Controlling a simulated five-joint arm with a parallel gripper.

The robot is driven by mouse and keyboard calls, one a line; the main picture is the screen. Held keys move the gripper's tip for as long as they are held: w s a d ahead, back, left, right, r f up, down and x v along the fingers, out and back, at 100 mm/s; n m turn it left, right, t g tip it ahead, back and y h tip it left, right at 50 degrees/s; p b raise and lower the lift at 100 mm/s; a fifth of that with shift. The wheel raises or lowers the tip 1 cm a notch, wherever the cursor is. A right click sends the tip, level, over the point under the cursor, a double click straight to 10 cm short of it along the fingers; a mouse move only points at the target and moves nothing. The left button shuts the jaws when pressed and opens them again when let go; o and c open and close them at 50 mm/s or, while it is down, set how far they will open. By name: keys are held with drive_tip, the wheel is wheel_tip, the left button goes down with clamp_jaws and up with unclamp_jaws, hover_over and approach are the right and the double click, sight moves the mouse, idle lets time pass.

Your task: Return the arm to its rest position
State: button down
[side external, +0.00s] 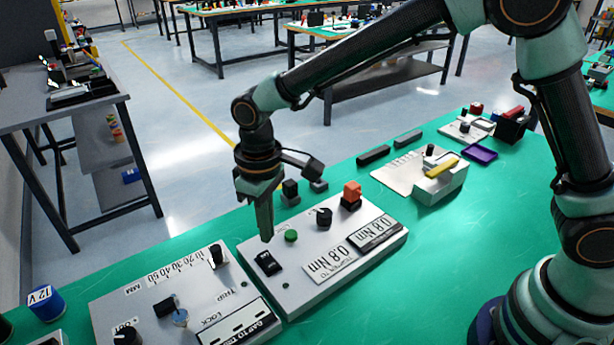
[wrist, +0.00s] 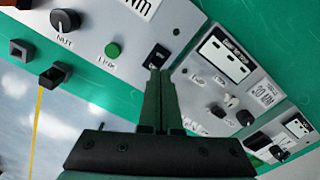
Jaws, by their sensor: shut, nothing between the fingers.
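My gripper (side external: 266,238) is shut and empty. Its closed fingertips point down just above the black rocker switch (side external: 268,263) on the grey torque panel (side external: 345,268); I cannot tell whether they touch it. In the wrist view the closed fingers (wrist: 161,72) reach up to the same switch (wrist: 158,56), beside the green LINK button (wrist: 113,50). My arm stretches out from its base at the right, over the panel.
A second grey panel (side external: 200,290) with knobs and a lever lies left of the torque panel. Behind are black blocks (side external: 373,155), a beige fixture (side external: 405,172) with a yellow bar (side external: 442,168) and a purple tray (side external: 480,154). Bare green table (side external: 430,270) lies at the front right.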

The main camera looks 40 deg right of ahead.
drive_tip(key=s+d+r+m+t, duration=0.2)
drive_tip(key=d+r+m+t, duration=0.1)
drive_tip(key=d+r, duration=0.9)
drive_tip(key=s+d+r+m+t, duration=0.1)
drive_tip(key=s+d+m+t, duration=0.1)
drive_tip(key=s+d, duration=0.6)
drive_tip(key=shift+s+d+r+m+t, duration=0.15)
drive_tip(key=shift+d+r+m+t, duration=0.25)
drive_tip(key=shift+d, duration=1.35)
